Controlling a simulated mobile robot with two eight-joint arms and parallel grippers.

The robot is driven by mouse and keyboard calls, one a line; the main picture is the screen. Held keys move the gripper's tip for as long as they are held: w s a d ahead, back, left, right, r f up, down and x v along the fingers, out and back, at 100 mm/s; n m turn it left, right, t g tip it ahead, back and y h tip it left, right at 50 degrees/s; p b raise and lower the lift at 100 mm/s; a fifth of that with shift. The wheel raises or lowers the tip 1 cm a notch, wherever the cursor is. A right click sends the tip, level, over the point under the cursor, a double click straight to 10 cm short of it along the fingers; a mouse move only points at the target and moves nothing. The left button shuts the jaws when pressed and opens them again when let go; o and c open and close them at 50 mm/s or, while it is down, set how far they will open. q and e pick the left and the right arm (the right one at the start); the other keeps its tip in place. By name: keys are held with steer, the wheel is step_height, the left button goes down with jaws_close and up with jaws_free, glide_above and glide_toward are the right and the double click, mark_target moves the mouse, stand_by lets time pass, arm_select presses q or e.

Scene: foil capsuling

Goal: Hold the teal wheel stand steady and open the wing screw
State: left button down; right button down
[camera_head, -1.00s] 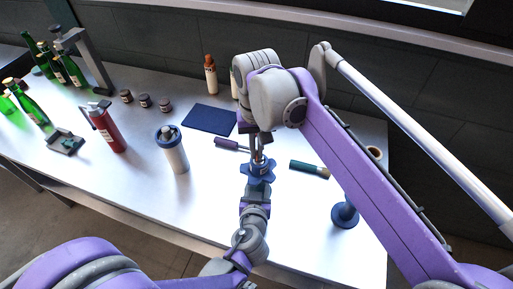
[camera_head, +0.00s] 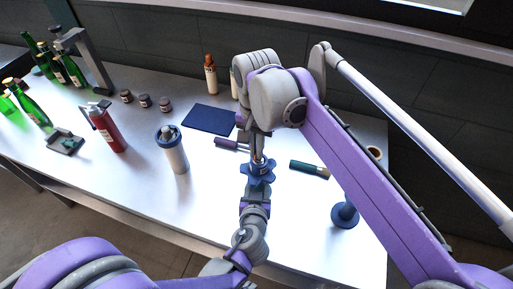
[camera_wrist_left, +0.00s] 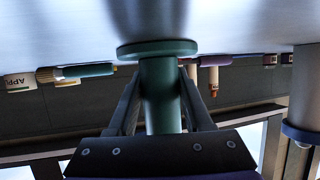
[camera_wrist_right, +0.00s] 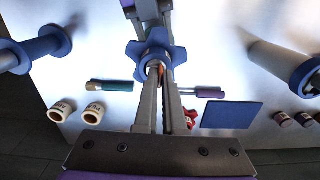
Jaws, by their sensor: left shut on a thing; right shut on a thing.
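The teal wheel stand stands upright near the table's front, under my two arms. Its star-shaped blue wheel (camera_head: 258,172) shows in the head view and in the right wrist view (camera_wrist_right: 136,50). In the left wrist view its teal post (camera_wrist_left: 160,97) rises from a round base (camera_wrist_left: 157,49). My left gripper (camera_wrist_left: 161,82) is shut on the post. My right gripper (camera_wrist_right: 157,72) points down over the wheel's centre and is shut on the small coppery wing screw (camera_wrist_right: 154,65). The fingers hide most of the screw.
A purple-handled tool (camera_head: 230,144) and blue mat (camera_head: 208,120) are behind. A white canister (camera_head: 172,151) and red bottle (camera_head: 108,128) stand left. Table between them is clear.

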steer(key=c, duration=1)
jaws_free()
step_height(320, 180, up, 12)
arm_select(q)
steer(key=shift+c, duration=1.2)
jaws_free()
